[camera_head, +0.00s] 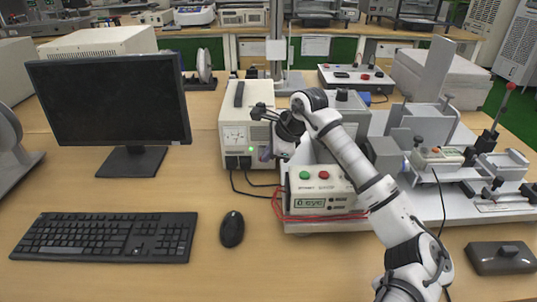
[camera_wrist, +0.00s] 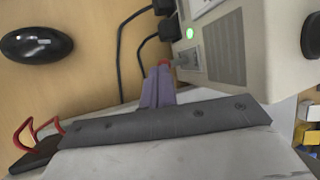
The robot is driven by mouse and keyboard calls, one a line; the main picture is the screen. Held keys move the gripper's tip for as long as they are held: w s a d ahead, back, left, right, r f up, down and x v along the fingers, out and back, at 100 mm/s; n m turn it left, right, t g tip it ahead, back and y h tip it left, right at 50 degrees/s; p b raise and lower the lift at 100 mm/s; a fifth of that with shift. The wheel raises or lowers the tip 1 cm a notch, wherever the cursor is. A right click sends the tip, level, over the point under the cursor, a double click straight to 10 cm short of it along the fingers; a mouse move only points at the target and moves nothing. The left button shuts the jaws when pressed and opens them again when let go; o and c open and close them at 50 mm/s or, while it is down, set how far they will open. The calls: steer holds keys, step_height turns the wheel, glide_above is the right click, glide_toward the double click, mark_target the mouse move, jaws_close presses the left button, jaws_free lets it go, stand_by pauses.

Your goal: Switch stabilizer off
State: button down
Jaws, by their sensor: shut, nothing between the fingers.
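The stabilizer (camera_head: 237,121) is a cream box with a dial on its front, standing behind the desk's middle. Its small green light (camera_wrist: 190,33) glows; it also shows in the head view (camera_head: 254,149). A grey switch panel (camera_wrist: 188,61) sits beside the light on the front face. My gripper (camera_wrist: 163,67) is shut and empty, its purple-grey fingers pointing at this panel. In the head view my gripper (camera_head: 265,154) is at the lower right of the stabilizer's front. I cannot tell whether the fingertips touch the switch, or which way the switch is set.
Two black plugs with cables (camera_wrist: 166,28) sit in the front beside the light. A counter box with buttons (camera_head: 320,190) and red wires stands close on the right. A monitor (camera_head: 108,100), keyboard (camera_head: 105,237) and mouse (camera_head: 232,229) are to the left.

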steer(key=shift+r, duration=0.8)
